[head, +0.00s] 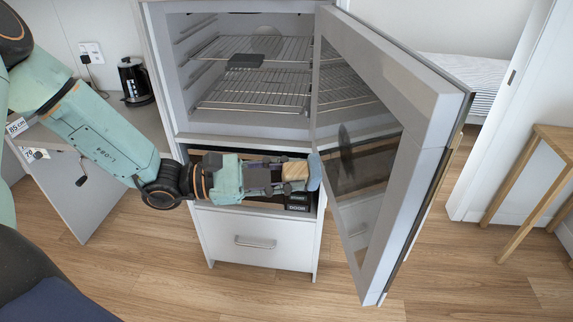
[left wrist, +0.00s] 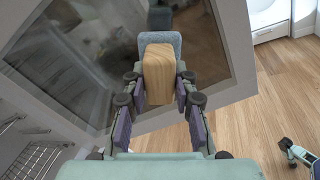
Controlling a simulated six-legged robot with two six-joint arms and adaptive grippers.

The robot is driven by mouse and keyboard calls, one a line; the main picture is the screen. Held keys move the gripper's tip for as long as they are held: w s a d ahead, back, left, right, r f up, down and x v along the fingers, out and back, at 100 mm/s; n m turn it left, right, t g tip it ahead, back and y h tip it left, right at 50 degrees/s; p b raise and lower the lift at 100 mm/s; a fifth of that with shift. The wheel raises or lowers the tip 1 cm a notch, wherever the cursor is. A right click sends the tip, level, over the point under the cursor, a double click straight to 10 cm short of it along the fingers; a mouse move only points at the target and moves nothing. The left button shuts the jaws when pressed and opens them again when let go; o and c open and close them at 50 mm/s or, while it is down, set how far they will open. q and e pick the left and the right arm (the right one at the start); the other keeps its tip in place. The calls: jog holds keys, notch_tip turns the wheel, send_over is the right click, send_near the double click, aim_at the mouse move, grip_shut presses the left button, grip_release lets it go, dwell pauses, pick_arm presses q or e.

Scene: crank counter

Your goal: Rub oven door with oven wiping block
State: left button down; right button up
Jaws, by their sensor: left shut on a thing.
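The oven door (head: 385,140) stands open on the right of the oven in the head view, its dark glass facing my left arm. My left gripper (head: 283,175) is shut on the oven wiping block (head: 296,171), which has a wooden body and a blue-grey pad. The pad faces the glass near the door's lower left edge; I cannot tell whether it touches. In the left wrist view the block (left wrist: 158,75) sits between the fingers, pad end toward the door (left wrist: 85,60). A dim reflection shows in the glass.
The open oven cavity holds wire racks (head: 262,75) with a dark flat item (head: 246,61) on them. A drawer (head: 256,241) is below. A black kettle (head: 135,80) stands on the left counter. A wooden stool (head: 540,180) is at the right. The floor in front is clear.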

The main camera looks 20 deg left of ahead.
aim_at(320, 174)
pick_arm(q)
jog(key=shift+d, duration=0.55)
jog(key=shift+w+d+b, duration=0.2)
jog(key=shift+d+b, duration=0.05)
jog(key=shift+b, duration=0.35)
jog(key=shift+w+f+b, duration=0.35)
jog(key=shift+w+b, duration=0.1)
jog(key=shift+b, duration=0.4)
jog(key=shift+w+d+b, duration=0.15)
jog(key=shift+w+b, duration=0.15)
jog(key=d, duration=0.1)
jog(key=d+b, duration=0.1)
jog(key=w+d, duration=0.1)
jog(key=shift+d+r, duration=0.25)
jog(key=shift+d, duration=0.05)
jog(key=shift+w+a, duration=0.1)
jog(key=shift+a, duration=0.6)
jog(key=shift+d, duration=0.65)
jog(key=shift+w+a+b, duration=0.1)
jog(key=shift+a+b, duration=0.25)
jog(key=shift+b, duration=0.1)
jog(key=shift+w+d+b, duration=0.1)
jog(key=shift+d+b, duration=0.25)
jog(key=shift+d, duration=0.3)
jog(key=shift+w+a, duration=0.1)
jog(key=shift+w, duration=0.05)
